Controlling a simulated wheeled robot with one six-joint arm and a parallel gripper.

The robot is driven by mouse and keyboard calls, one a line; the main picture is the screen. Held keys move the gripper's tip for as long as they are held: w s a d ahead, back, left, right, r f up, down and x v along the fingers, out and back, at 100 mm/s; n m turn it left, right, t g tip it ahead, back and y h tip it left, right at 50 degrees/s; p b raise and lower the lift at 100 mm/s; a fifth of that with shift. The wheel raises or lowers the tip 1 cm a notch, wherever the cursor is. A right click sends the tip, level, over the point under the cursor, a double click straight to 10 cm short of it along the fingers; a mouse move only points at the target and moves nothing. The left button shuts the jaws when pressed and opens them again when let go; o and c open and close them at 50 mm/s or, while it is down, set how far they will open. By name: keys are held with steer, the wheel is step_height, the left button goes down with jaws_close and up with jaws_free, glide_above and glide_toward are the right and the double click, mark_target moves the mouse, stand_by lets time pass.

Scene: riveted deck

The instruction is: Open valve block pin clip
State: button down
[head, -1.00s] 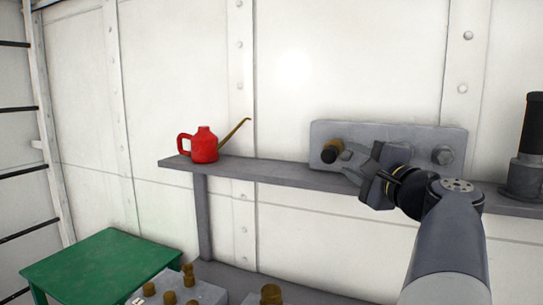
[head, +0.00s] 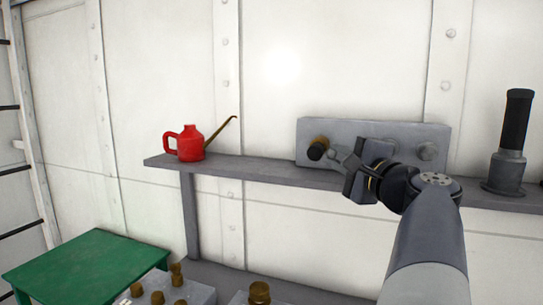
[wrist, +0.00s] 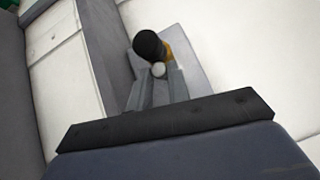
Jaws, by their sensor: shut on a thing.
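The grey valve block (head: 400,128) stands on the shelf against the white wall. A black-tipped brass-coloured cylinder (head: 318,149) sticks out at its left end; it also shows in the wrist view (wrist: 148,43). Beside it is a small pale round knob (wrist: 158,70), possibly the end of the pin clip. My gripper (head: 337,154) is at the left half of the block. In the wrist view its two fingers (wrist: 158,84) close on the pale knob, just beside the black-tipped cylinder. The fingers and wrist hide the middle of the block in the head view.
A red oil can (head: 190,143) stands at the left on the grey shelf (head: 240,168). A dark-topped grey cylinder (head: 508,145) stands right of the block. A green table (head: 85,262) and brass-fitted blocks (head: 195,294) are below. The shelf is clear between can and block.

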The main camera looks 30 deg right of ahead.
steer(key=shift+r+n+g+p, duration=0.3)
steer(key=shift+n+g+p, duration=0.95)
steer(key=shift+p, duration=0.5)
steer(key=shift+r+n+g+p, duration=0.25)
steer(key=shift+n+g+p, duration=0.95)
steer(key=shift+p, duration=0.55)
steer(key=shift+f+g+h, duration=0.1)
steer(key=shift+g+h, duration=0.2)
steer(key=shift+g, duration=0.05)
steer(key=c, duration=1.3)
jaws_free()
steer(key=shift+c, duration=0.2)
